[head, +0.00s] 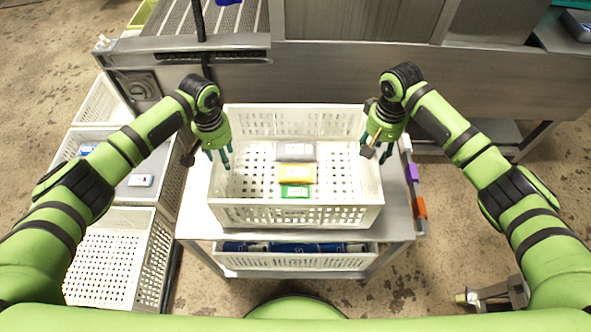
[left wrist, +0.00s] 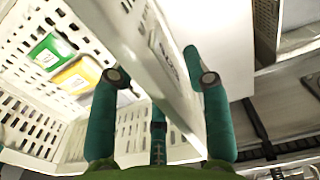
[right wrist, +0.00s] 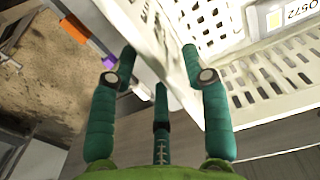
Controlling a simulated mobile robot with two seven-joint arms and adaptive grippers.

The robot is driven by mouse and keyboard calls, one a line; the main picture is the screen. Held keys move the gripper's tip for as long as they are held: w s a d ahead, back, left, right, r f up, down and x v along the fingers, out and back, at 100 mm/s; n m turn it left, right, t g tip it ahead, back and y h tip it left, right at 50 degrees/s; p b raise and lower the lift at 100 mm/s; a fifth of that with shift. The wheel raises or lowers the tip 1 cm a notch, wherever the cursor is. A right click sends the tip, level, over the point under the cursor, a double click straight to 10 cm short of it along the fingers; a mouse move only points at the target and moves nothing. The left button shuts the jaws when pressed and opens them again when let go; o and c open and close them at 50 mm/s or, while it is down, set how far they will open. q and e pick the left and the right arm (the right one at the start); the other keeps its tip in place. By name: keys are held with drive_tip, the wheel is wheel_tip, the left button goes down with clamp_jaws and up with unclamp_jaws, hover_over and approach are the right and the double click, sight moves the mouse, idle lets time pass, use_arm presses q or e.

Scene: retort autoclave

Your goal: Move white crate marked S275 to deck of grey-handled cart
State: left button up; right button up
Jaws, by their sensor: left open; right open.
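A white perforated crate (head: 295,214) stands on the upper deck of a metal cart (head: 200,222) in front of me. It holds a grey, a yellow and a green pack. A label (left wrist: 166,62) on its wall shows in the left wrist view, but I cannot read it surely. My left gripper (head: 220,158) is open at the crate's left wall, with fingers on either side of it. My right gripper (head: 376,150) is open at the right wall, which passes between its fingers. Neither is closed on the wall. I cannot make out a grey handle.
Another white crate (head: 295,261) with blue packs sits on the cart's lower shelf. More white crates (head: 105,262) stand at the left. A steel machine (head: 350,65) is right behind the cart. Purple and orange items (head: 419,207) hang at the cart's right edge. Floor shows at right.

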use_arm(q)
drive_tip(key=shift+f, duration=2.05)
use_arm(e)
drive_tip(key=shift+f, duration=2.05)
use_arm(q)
drive_tip(key=shift+c, duration=0.4)
use_arm(e)
drive_tip(key=shift+c, duration=0.4)
use_arm(q)
clamp_jaws()
use_arm(e)
clamp_jaws()
use_arm(q)
drive_tip(key=shift+w+r, duration=0.1)
use_arm(e)
drive_tip(key=shift+w+r, duration=0.1)
